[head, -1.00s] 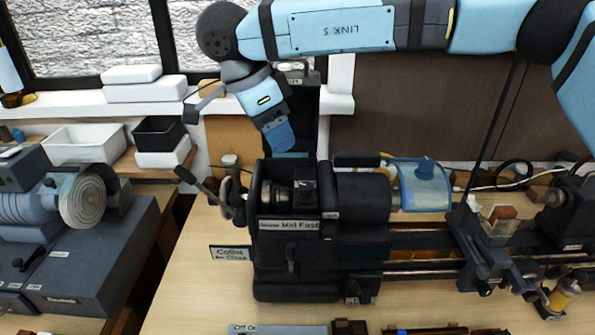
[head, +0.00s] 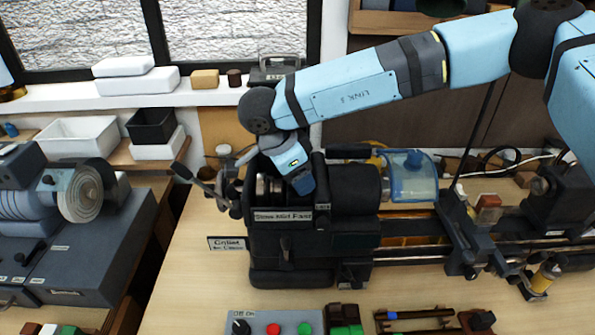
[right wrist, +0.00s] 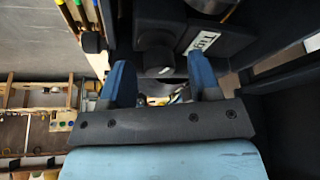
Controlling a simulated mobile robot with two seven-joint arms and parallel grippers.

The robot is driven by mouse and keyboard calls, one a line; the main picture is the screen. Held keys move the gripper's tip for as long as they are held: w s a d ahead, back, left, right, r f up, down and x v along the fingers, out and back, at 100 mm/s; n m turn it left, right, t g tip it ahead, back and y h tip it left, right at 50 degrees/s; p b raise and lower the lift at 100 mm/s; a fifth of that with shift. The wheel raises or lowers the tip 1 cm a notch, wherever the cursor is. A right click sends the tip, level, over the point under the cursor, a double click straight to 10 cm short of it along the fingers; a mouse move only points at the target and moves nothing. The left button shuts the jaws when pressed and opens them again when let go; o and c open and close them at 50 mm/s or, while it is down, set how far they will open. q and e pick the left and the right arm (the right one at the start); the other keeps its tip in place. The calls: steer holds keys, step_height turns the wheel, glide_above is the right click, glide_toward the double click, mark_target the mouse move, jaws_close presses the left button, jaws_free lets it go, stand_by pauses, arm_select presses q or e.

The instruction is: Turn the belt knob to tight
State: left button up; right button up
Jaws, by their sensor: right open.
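The black lathe headstock (head: 350,193) stands on the bench, with a "Slow Mid Fast" label (head: 283,216) on its front. My right gripper (head: 303,186) is over the open top of the headstock, pointing down. In the right wrist view its two blue fingers (right wrist: 161,82) are apart and empty. A dark round knob (right wrist: 158,58) shows between and beyond the fingertips, beside a partly cut-off white label (right wrist: 202,38); this looks like the belt knob. I cannot tell whether the fingers touch it. In the head view my gripper seems to hide the knob. My left gripper is not in view.
Levers (head: 205,185) stick out left of the headstock. A clear blue guard (head: 408,178) stands to its right. A control box (head: 275,324) with red and green buttons is at the front. A grinder-like machine (head: 70,195) stands on the left. Bare bench lies left of the headstock.

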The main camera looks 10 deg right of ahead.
steer(key=c, duration=0.9)
steer(key=shift+f, duration=0.1)
steer(key=shift+f+m+g+b, duration=0.15)
steer(key=shift+m+g+b, duration=0.15)
steer(key=shift+m+b, duration=0.6)
steer(key=shift+m+g+b, duration=0.3)
steer(key=shift+m+b, duration=0.3)
steer(key=shift+b, duration=0.15)
steer(key=shift+m+g+b, duration=0.4)
steer(key=shift+m+b, duration=0.35)
steer(key=shift+m, duration=0.35)
steer(key=shift+w+m+g+b, duration=0.1)
steer(key=shift+m+g+b, duration=0.45)
steer(key=shift+m, duration=0.55)
steer(key=shift+r, duration=0.2)
